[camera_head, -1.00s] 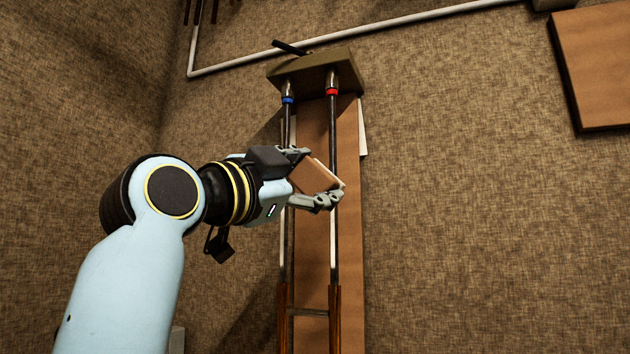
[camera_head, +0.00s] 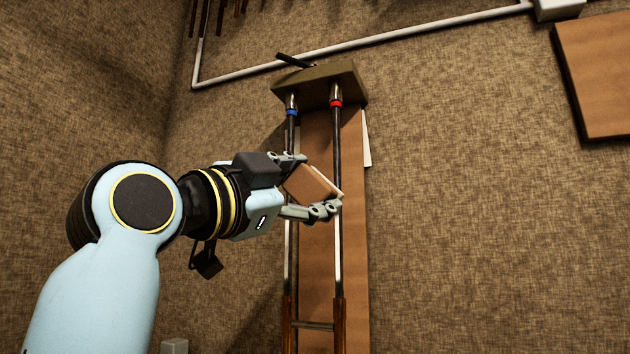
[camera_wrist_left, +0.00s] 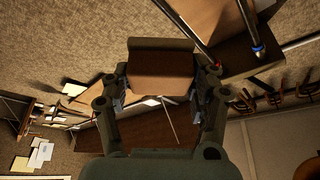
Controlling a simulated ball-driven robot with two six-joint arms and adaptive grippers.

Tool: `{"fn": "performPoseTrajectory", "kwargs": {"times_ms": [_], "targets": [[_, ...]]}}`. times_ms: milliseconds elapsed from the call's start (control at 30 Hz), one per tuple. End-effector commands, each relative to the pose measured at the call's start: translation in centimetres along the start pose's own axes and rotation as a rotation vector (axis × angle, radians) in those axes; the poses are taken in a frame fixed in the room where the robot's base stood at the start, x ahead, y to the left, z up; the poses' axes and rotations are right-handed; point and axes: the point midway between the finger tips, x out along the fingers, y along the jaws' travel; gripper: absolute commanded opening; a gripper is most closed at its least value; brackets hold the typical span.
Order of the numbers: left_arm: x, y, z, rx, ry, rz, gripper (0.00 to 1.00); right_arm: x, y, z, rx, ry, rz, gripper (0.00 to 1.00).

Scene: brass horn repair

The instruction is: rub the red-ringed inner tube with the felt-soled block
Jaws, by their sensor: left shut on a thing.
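The red-ringed inner tube (camera_head: 337,145) hangs upright from a dark holding block (camera_head: 325,86), with its red ring near the top. A blue-ringed tube (camera_head: 291,125) runs parallel on its left. My left gripper (camera_head: 318,187) is shut on the brown felt-soled block (camera_head: 307,186), which is tilted in the jaws. The block's pale sole edge overlaps the red-ringed tube in the head view; I cannot tell whether it touches. In the left wrist view, the felt-soled block (camera_wrist_left: 160,75) sits between the fingers, with the red-ringed tube (camera_wrist_left: 187,27) to its upper right.
A brown board (camera_head: 353,240) stands behind the tubes. A crossbar (camera_head: 312,325) joins them lower down. A white pipe (camera_head: 400,39) crosses the wall above, and a brown panel (camera_head: 597,75) hangs at upper right.

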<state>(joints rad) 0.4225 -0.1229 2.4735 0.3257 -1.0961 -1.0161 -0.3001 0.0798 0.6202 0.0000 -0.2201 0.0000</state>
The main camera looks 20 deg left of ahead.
Motion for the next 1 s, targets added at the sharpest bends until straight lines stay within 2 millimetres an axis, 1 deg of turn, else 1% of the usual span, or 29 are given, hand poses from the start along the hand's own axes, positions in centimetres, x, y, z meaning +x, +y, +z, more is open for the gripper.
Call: {"fn": "performPoseTrajectory", "kwargs": {"times_ms": [167, 267, 367, 700, 833, 1000], "targets": [[0.1, 0.0, 0.0, 0.000, 0.001, 0.000, 0.35, 0.0, 0.0, 0.0, 0.000, 0.000, 0.000, 0.35], [0.5, 0.0, 0.2, 0.000, 0.000, 0.000, 0.35, 0.0, 0.0, 0.0, 0.000, 0.000, 0.000, 0.35], [1.3, 0.0, 0.5, 0.000, 0.000, 0.001, 0.35, 0.0, 0.0, 0.0, 0.000, 0.000, 0.000, 0.35], [4.9, 0.0, 2.1, 0.000, 0.000, 0.000, 0.35, 0.1, 0.0, 0.0, 0.000, 0.000, 0.000, 0.35], [5.8, 0.0, 2.5, 0.001, 0.000, 0.000, 0.35, 0.2, 0.0, 0.0, 0.000, 0.000, 0.000, 0.35], [6.3, 0.0, 2.7, 0.000, 0.000, 0.000, 0.35, 0.2, 0.0, 0.0, 0.000, 0.000, 0.000, 0.35]]}}
